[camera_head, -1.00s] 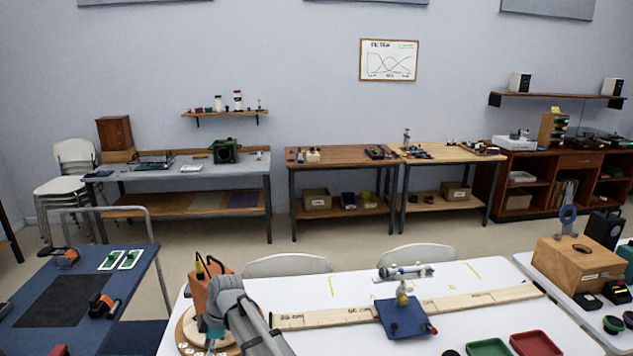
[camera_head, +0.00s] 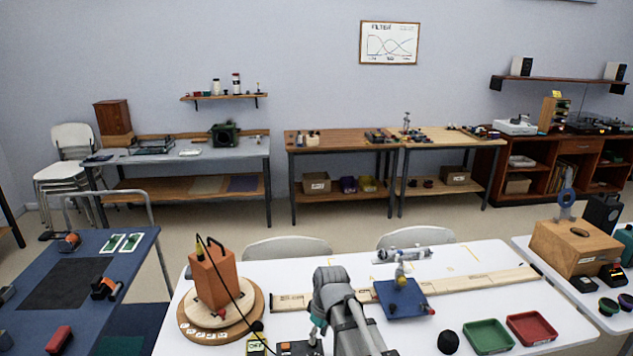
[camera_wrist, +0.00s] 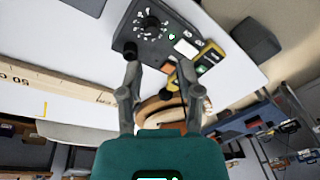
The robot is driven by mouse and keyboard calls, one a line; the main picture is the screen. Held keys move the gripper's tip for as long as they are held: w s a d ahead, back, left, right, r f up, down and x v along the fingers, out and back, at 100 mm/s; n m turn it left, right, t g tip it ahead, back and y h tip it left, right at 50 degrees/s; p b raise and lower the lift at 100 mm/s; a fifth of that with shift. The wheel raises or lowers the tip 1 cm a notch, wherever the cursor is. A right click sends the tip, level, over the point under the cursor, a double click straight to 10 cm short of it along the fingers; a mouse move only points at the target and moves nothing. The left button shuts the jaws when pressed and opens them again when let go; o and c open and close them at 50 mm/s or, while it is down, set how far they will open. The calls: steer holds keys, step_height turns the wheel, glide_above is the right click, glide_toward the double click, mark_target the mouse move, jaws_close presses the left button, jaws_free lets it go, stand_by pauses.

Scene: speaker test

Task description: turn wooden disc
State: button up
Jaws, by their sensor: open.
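The wooden disc (camera_head: 249,315) lies flat at the left end of the white table, with light labels along its front rim. An orange-brown speaker box (camera_head: 212,280) stands upright on it, with a black cable from its top. My gripper (camera_wrist: 160,73) is open and empty in the wrist view, its two fingers apart. In the head view my arm is right of the disc, apart from it, and the fingertips are hard to make out. A curved wooden edge (camera_wrist: 150,108), apparently the disc's, shows between the fingers in the wrist view.
A black box with a dial (camera_wrist: 150,25) and a yellow meter (camera_wrist: 207,57) lie near the fingertips. A long wooden rail (camera_head: 480,284) with a blue stand (camera_head: 402,300) crosses the table. Green (camera_head: 488,337) and red (camera_head: 532,328) trays stand front right.

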steer(key=s+d+m+h, duration=0.1)
steer(key=s+d+m, duration=0.2)
steer(key=d, duration=0.5)
steer(key=s+d+m, duration=0.4)
steer(key=d+m, duration=0.2)
steer(key=d, duration=0.2)
steer(key=shift+d+f+h, duration=0.25)
steer(key=shift+d+h, duration=0.05)
steer(key=shift+h, duration=0.1)
